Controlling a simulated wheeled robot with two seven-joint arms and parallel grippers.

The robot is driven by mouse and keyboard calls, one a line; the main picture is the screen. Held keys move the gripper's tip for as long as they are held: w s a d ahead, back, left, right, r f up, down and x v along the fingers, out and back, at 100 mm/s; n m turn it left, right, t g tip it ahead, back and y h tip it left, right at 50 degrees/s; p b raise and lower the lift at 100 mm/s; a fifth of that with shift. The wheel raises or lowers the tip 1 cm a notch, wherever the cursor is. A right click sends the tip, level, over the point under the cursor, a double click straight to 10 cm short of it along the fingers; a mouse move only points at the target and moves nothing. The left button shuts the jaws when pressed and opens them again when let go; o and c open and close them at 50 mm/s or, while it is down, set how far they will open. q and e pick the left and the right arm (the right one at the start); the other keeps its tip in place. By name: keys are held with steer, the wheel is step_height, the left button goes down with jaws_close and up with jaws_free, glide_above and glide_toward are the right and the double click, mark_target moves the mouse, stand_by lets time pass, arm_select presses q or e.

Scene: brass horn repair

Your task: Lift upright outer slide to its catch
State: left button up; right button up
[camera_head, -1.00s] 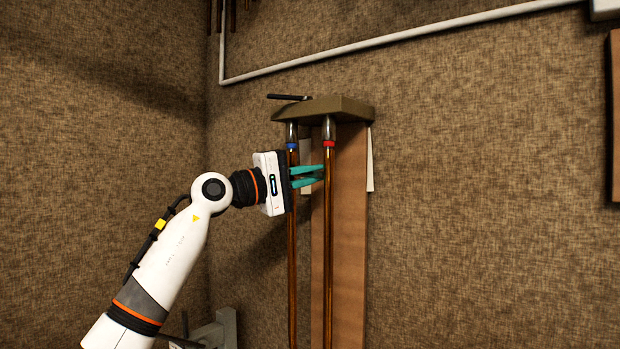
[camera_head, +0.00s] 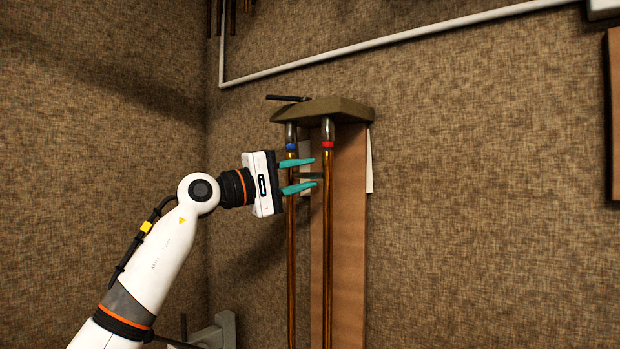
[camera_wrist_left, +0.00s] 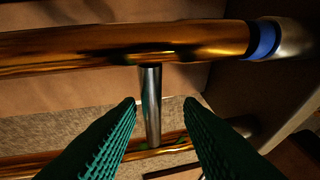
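The outer slide stands upright against a wooden board, with two brass tubes. One tube (camera_head: 291,250) has a blue band near its top and the other (camera_head: 328,240) a red band. Both tops meet the underside of an olive bracket (camera_head: 345,107). A silver cross brace (camera_wrist_left: 151,105) joins the tubes. My left gripper (camera_head: 315,172) is open near the slide's upper part, one finger above the brace and one below. In the wrist view the brace shows between the open fingers (camera_wrist_left: 160,102), apart from both. My right gripper is not in view.
A small black lever (camera_head: 287,98) sits on top of the bracket. The wooden board (camera_head: 350,230) backs the slide on the fabric-covered wall. A white conduit (camera_head: 400,40) runs above. A grey fixture (camera_head: 215,332) is low at the left. The wall to the right is mostly clear.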

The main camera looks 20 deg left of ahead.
arm_select(q)
steer(key=b+v, duration=0.4)
steer(key=v, duration=0.6)
